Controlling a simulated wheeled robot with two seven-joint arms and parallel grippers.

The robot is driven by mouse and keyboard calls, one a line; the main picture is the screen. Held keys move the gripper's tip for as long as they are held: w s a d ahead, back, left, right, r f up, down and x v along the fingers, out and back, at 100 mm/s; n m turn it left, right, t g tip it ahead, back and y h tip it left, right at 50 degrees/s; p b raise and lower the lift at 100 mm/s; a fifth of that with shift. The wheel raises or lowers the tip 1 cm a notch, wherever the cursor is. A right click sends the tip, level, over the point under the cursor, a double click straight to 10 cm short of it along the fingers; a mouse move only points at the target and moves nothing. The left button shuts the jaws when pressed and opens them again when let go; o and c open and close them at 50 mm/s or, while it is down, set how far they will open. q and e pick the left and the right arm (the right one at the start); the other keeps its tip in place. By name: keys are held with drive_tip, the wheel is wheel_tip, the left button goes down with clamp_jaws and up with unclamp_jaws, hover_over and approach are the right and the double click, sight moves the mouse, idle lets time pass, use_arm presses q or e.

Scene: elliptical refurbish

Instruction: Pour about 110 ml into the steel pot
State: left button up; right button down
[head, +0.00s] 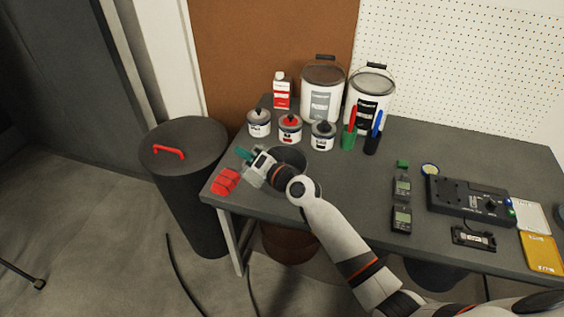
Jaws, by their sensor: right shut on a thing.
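My right gripper (256,168) is over the left end of the workbench, shut on a small clear-looking container with a teal part (244,153). The gripper covers much of this container, so its contents and exact tilt cannot be told. A dark grey round vessel, which looks like the steel pot (294,155), stands just right of and behind the gripper, partly hidden by my wrist. Its inside cannot be made out. I see no stream of liquid. My left gripper is not in view.
A red object (225,181) lies at the bench's left edge. Small paint tins (290,131), a red-and-white bottle (282,93) and two large pails (321,97) stand behind. Green and dark cups (348,140) hold markers. Meters (402,218) and a black device (468,199) sit right.

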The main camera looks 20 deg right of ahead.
drive_tip(key=shift+w+d+r+m+p, duration=0.3)
drive_tip(key=shift+d+r+m+p, duration=0.1)
drive_tip(key=shift+r+m+p, duration=0.25)
idle(0.6)
drive_tip(key=shift+w+d+f+m+b, duration=0.1)
drive_tip(key=shift+w+d+m+b, duration=0.2)
drive_tip(key=shift+d, duration=0.2)
drive_tip(key=shift+w+d+f+m+b, duration=0.1)
drive_tip(key=shift+w+d+m+b, duration=0.15)
drive_tip(key=shift+d+m, duration=0.15)
